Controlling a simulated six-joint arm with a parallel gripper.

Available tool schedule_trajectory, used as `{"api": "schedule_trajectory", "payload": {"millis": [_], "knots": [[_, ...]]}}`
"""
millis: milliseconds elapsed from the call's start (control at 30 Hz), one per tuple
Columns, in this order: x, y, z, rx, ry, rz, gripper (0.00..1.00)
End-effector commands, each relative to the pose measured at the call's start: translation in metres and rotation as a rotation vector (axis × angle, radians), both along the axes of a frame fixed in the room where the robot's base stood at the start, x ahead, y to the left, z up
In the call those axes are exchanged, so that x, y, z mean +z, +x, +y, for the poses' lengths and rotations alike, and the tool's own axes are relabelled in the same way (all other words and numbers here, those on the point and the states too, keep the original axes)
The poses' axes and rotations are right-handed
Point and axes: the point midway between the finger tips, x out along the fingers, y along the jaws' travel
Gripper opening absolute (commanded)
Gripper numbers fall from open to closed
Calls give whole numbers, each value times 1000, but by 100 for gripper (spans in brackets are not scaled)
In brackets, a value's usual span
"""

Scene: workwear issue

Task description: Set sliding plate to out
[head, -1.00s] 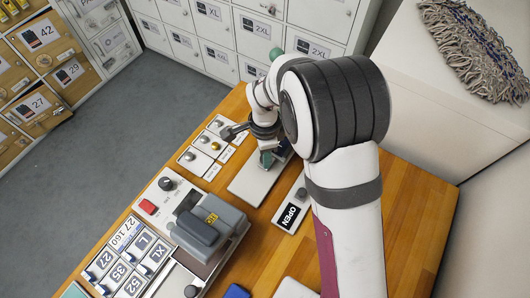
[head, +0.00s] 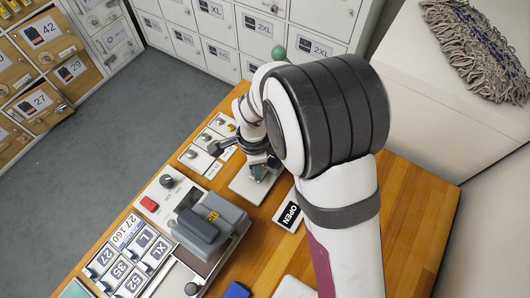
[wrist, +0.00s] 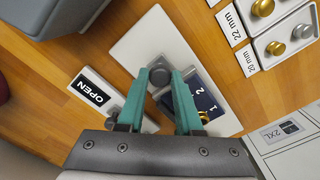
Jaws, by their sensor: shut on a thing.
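My gripper (wrist: 161,75) is shut on the knob, one teal finger on either side. The fingers hide part of the plate and panel. In the head view my gripper (head: 258,174) is low over the base, partly hidden by my arm.
An OPEN sign (head: 290,214) lies close to the base. A row of knobs on white plates (head: 205,140) stands at the back left. A grey machine (head: 212,226) and a number panel (head: 130,254) are nearer. The wooden table is clear at right.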

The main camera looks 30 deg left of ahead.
Motion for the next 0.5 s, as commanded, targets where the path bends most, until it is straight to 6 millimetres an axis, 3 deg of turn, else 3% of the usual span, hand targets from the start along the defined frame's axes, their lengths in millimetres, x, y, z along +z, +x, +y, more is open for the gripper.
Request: {"api": "schedule_trajectory", "payload": {"millis": [100,200,500], "knots": [[1,-25,1,4,2,-1,0],[0,-38,1,2,2,-1,0],[0,-45,0,-2,0,3,0]]}}
